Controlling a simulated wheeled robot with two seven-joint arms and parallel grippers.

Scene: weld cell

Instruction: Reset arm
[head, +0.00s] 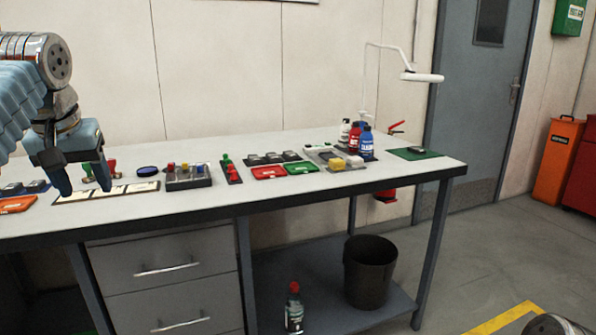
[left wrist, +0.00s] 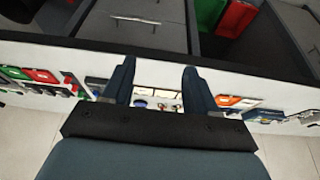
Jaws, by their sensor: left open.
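My left gripper (head: 84,188) comes in from the left in the head view, pointing down above the left part of the workbench (head: 330,190). Its two fingers are apart and nothing is between them. It hangs over a pale panel strip (head: 120,190), apart from or in front of it; I cannot tell the exact height. In the left wrist view the open fingers of the gripper (left wrist: 158,72) frame part of the bench with small items beyond. My right gripper is not in view.
Below are drawers (head: 165,268), a black bin (head: 369,270) and a dark bottle (head: 293,310).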

